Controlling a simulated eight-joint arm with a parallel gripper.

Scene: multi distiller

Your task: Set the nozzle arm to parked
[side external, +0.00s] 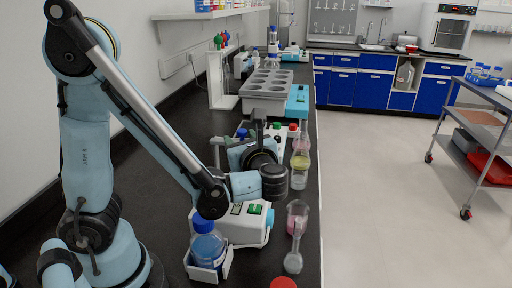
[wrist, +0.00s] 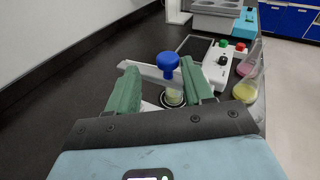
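A pale grey bar, which looks like the nozzle arm (wrist: 147,71), lies across the wrist view just beyond my fingers. A blue knob (wrist: 168,62) stands upright at its right part; blue also shows beside my gripper in the side view (side external: 241,133). My gripper (wrist: 160,70) has two green fingers set well apart, one on each side of the knob. No contact with the knob is clear. My gripper (side external: 256,147) hides much of the device in the side view.
A white control box (wrist: 217,66) with green and red buttons and a dark dial stands right of the knob. Flasks with pink and yellow liquid (wrist: 244,91) stand at the bench's right edge. A grey rack (side external: 266,91) stands behind. The black bench at left is clear.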

